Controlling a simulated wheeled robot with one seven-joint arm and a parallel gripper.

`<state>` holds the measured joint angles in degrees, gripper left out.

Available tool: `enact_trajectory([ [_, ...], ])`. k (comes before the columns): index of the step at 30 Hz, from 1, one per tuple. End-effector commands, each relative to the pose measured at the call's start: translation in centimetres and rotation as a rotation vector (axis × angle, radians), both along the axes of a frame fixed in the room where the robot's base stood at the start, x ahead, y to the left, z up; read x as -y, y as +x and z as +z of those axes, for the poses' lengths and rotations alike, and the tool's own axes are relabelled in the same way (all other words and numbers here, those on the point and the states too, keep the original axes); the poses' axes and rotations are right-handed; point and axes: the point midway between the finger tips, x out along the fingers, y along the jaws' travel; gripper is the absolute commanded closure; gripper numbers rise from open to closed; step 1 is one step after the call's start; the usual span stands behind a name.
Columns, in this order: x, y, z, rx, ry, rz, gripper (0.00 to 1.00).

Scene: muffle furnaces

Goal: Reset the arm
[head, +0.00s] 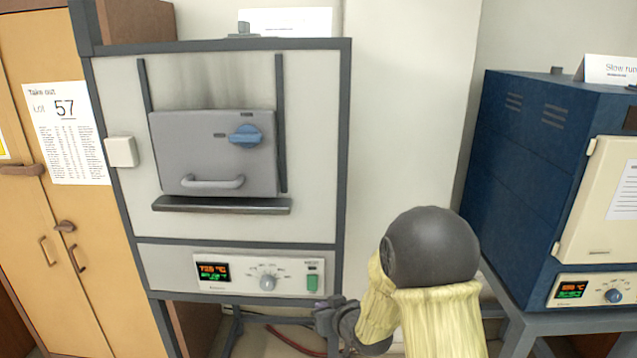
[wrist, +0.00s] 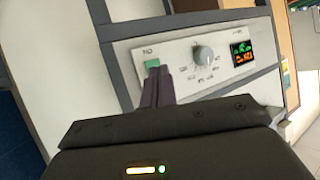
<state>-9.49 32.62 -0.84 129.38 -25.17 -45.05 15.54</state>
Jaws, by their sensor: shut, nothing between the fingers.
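My arm, in a pale ribbed sleeve with a dark round joint, reaches up from the bottom of the head view. My gripper (head: 328,308) is at the lower right corner of the grey furnace (head: 215,222), just below its green switch (head: 312,283). In the wrist view the two dark fingers of my gripper (wrist: 158,75) are together and empty. Their tips are close to the green switch (wrist: 152,64), partly overlapping it in the picture; I cannot tell whether they touch. The furnace door (head: 210,160) is closed, and its panel display (head: 213,272) is lit.
A blue furnace (head: 520,170) stands on a grey stand to the right of my arm. A wooden cabinet (head: 40,230) with a "Take out Lot 57" sheet (head: 66,133) is at the left. Pale wall shows between the furnaces.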

Motion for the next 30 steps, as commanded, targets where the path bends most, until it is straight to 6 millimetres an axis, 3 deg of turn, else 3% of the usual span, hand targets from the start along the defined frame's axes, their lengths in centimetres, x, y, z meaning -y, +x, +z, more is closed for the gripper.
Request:
enact_trajectory([
  [5,5.5,-3.3,1.0,-0.15,-0.131,-0.14,1.0],
  [8,8.3,-6.3,1.3,-0.26,-0.191,-0.212,1.0],
  [15,13.1,-15.7,2.0,-0.557,-0.273,-0.338,1.0],
  [21,14.3,-22.7,2.5,-0.761,-0.279,-0.374,1.0],
  [24,14.3,-23.9,2.5,-0.8,-0.277,-0.377,1.0],
  [30,14.3,-24.1,2.5,-0.806,-0.278,-0.376,1.0],
])
